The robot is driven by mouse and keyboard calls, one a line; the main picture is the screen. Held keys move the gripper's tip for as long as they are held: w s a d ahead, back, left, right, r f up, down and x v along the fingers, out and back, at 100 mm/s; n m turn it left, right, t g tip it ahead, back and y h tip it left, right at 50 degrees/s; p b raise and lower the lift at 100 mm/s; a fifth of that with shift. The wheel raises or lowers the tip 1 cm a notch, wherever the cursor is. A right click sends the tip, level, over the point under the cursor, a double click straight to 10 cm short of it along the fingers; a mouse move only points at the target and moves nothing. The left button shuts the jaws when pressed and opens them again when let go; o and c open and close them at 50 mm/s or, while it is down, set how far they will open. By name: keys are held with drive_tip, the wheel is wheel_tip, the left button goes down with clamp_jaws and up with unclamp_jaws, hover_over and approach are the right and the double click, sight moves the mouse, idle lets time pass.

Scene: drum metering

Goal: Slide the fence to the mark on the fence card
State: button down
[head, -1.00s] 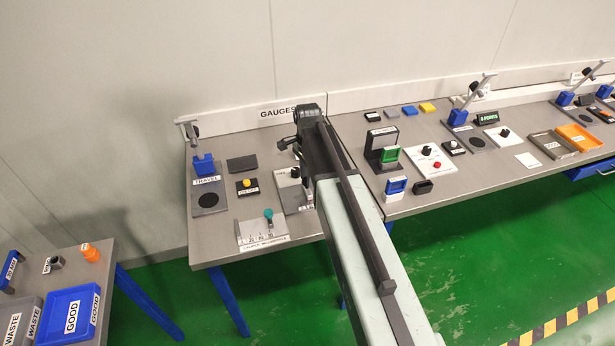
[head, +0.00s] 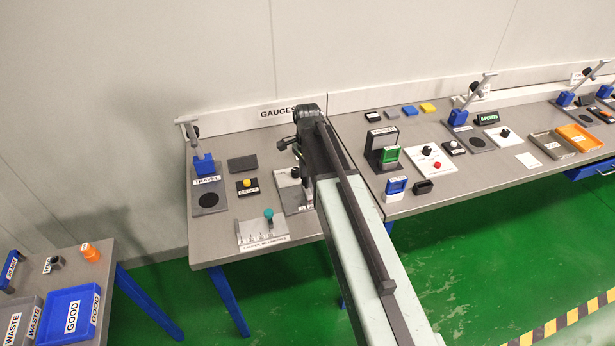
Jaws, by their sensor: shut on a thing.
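My gripper (head: 295,172) is at the left side of my dark wrist, low over a pale plate (head: 290,197) on the gauges table. It is shut on a small part there, which I take to be the fence; my arm and wrist hide most of it. The pale plate carries small lettering that I cannot read, and its right side is hidden behind my arm. I cannot make out the fence card or its mark from this view.
A caliper plate with a teal knob (head: 268,213) lies at the table's front. A black box with a yellow button (head: 247,183) and a travel gauge (head: 208,195) stand to the left. A green-windowed stand (head: 385,150) is right of my arm.

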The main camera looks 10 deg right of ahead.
drive_tip(key=shift+a, duration=0.25)
drive_tip(key=c, duration=1.1)
unclamp_jaws()
wheel_tip(320, 180, up, 8)
drive_tip(key=p, duration=0.8)
drive_tip(key=shift+f, duration=0.15)
